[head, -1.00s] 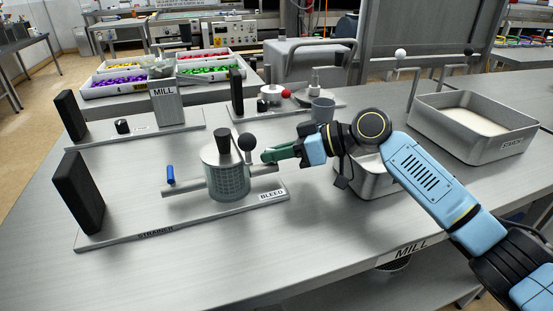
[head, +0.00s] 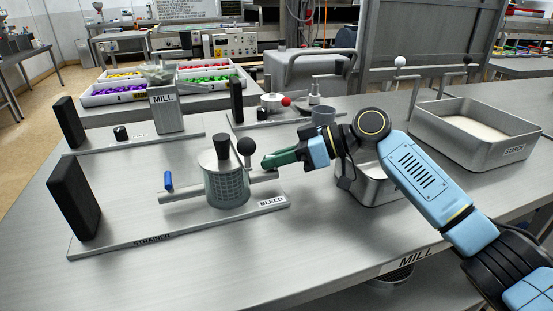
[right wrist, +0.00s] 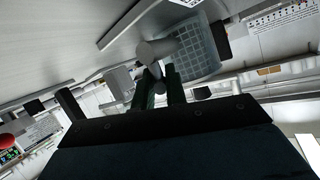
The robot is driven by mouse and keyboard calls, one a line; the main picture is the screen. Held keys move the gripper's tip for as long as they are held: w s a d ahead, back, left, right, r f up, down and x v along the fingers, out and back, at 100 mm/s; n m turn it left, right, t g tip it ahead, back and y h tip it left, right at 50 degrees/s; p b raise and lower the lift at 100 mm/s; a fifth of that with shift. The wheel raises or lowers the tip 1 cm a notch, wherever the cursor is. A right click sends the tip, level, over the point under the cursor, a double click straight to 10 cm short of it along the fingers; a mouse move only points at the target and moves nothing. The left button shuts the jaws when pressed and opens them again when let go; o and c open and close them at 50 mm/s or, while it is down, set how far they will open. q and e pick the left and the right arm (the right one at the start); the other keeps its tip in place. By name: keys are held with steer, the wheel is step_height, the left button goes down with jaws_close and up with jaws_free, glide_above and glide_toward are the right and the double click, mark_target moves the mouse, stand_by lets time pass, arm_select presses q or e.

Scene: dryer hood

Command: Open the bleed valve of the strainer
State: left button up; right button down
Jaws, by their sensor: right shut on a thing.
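The strainer is a grey mesh-sided canister (head: 227,181) with a black knob on its lid, standing on a flat plate (head: 185,232) labelled STRAINER and BLEED. A horizontal pipe runs through it, with a blue lever (head: 168,181) upright at the left. On the right, by the BLEED label, the bleed valve has a black ball-topped lever (head: 246,147) standing upright. My right gripper (head: 266,164) reaches in from the right at the lever and is shut on it. In the right wrist view its fingers (right wrist: 158,88) flank a dark round part by the pipe end; the exact contact is unclear. My left gripper is out of view.
A black panel (head: 74,196) stands at the plate's left end. The MILL unit (head: 166,110) is behind. A metal tray (head: 374,184) sits under my right forearm, and a larger bin (head: 470,138) is at the far right. The table front is clear.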

steer(key=shift+f, duration=0.1)
steer(key=c, duration=1.4)
jaws_free()
steer(key=shift+a, duration=0.1)
steer(key=shift+c, duration=0.2)
